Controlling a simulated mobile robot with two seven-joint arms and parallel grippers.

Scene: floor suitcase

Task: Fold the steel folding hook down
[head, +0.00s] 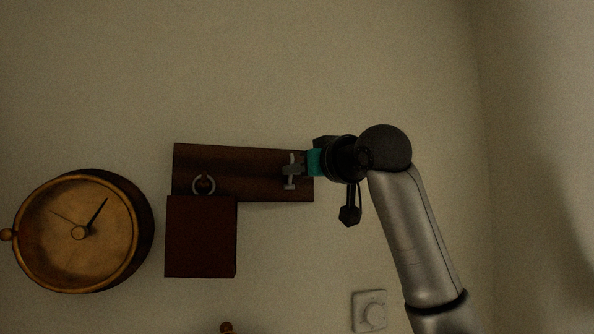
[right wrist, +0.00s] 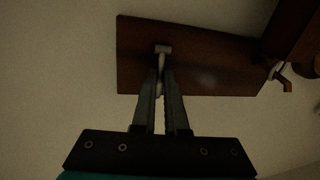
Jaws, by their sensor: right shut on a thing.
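The steel folding hook (head: 290,171) is at the right end of a dark wooden board on the wall. In the right wrist view the hook (right wrist: 162,50) shows as a pale metal piece at the fingertips. My right gripper (head: 299,169) reaches it from the right in the head view. Its two fingers (right wrist: 163,80) are closed on the hook, and they hide part of it. How far the hook is folded is hard to tell. My left gripper is not in view.
The wooden board (head: 262,186) also carries a metal ring (head: 203,184) at its left. A dark red-brown box (head: 201,237) is below the ring. A round brass clock (head: 78,233) is at far left. A pale wall dial (head: 371,310) is at lower right. The wall above is bare.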

